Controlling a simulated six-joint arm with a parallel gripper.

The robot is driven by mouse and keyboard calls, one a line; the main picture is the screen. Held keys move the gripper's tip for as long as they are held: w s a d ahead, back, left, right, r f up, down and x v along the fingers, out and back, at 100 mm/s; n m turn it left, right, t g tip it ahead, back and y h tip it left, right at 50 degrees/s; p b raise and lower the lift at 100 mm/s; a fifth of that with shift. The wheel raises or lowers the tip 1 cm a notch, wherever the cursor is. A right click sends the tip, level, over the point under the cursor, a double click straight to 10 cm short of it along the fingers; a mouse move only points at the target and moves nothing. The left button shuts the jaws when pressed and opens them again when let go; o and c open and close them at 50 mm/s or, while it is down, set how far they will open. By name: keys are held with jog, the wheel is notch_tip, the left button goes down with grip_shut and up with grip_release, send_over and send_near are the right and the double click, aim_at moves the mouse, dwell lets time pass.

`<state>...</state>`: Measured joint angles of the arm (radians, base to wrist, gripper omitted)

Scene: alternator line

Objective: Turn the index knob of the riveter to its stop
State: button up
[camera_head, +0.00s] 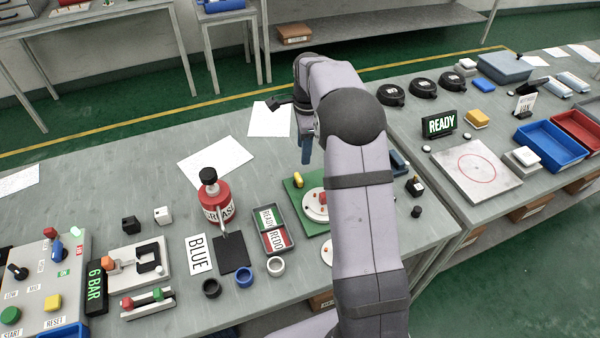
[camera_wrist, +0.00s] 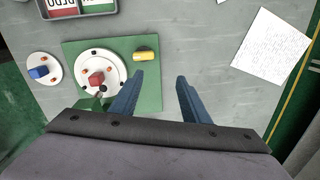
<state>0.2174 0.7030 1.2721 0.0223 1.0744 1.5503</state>
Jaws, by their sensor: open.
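A green plate (camera_wrist: 75,48) carries a round white dial (camera_wrist: 113,65) with black dots and a red block-shaped knob (camera_wrist: 96,78). A yellow piece (camera_wrist: 146,54) sits on the plate beside the dial. A smaller white disc (camera_wrist: 52,62) with a blue knob (camera_wrist: 39,71) lies just left of the plate. No label names the riveter or its index knob. My gripper (camera_wrist: 160,77) is open and empty, its fingers above the plate's right edge, right of the red knob. In the head view my arm partly covers the plate (camera_head: 292,188) and dial.
A tray (camera_head: 262,240) with READY and REDO cards stands left of the plate. Paper (camera_head: 270,118) lies behind.

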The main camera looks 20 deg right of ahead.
aim_at(300, 176)
jog(key=shift+s+a+f+n+g, duration=0.1)
jog(key=shift+s+a+n+g, duration=0.4)
jog(key=shift+s+a+n, duration=0.6)
jog(key=shift+s+d+f+p, duration=0.1)
jog(key=shift+f+p, duration=1.15)
jog(key=shift+f, duration=2.45)
jog(key=c, duration=0.8)
